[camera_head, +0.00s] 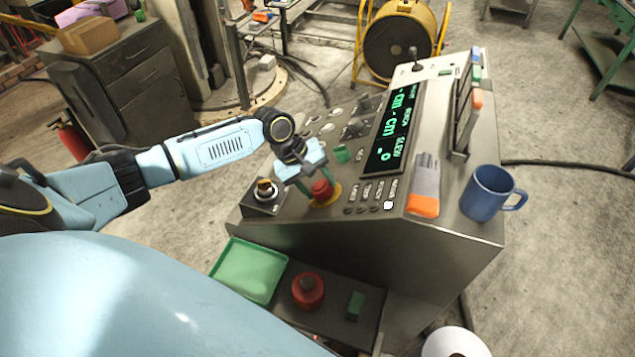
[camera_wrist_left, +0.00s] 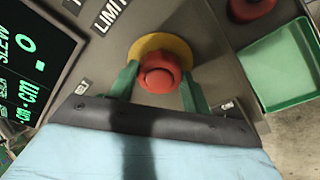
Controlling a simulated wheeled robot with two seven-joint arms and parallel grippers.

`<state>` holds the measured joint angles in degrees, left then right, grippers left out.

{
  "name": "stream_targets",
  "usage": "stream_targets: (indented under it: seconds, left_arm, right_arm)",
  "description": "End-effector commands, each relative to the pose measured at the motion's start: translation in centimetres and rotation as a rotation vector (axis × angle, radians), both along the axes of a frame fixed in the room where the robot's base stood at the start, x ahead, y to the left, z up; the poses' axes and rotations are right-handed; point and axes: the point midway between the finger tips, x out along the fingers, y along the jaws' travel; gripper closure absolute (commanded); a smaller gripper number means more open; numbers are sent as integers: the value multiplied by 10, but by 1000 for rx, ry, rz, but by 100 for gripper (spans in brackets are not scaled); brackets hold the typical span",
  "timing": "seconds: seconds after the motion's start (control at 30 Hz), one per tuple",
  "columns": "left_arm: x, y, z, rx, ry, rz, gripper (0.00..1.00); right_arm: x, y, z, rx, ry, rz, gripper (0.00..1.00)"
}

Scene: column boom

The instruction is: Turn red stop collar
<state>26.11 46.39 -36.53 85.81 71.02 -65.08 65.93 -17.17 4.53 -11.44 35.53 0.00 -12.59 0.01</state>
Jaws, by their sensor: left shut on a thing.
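The red stop collar (camera_head: 321,191) sits on a yellow ring on the sloped console's lower left part. It also shows in the left wrist view (camera_wrist_left: 158,75), round and red against the yellow plate. My left gripper (camera_head: 318,187) reaches it from above. Its two green fingers lie on either side of the collar, and the gripper (camera_wrist_left: 158,88) is shut on it. The fingers hide part of the collar's sides. My right gripper is not in view.
A dark box with a knob (camera_head: 265,189) stands just left of the collar. The display (camera_head: 394,128), an orange-ended tool (camera_head: 424,190) and a blue mug (camera_head: 489,194) are on the right. Below are a green tray (camera_head: 249,270) and a red round part (camera_head: 307,290).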

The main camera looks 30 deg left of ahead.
Motion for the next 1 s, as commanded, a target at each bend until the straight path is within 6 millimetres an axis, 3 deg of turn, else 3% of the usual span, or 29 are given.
stream_targets:
  seconds: [0.77, 0.8, 0.93, 1.0]
  left_arm:
    - [-3, -2, -3, 11, -43, -91, 75]
    - [-3, -2, -3, 11, -43, -91, 47]
    - [-2, -1, -3, 11, -45, -89, 30]
    - [-2, -1, -2, 11, -45, -88, 30]
  right_arm:
    - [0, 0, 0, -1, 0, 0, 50]
    - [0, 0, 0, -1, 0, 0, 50]
    - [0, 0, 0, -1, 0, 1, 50]
    - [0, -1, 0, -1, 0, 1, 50]
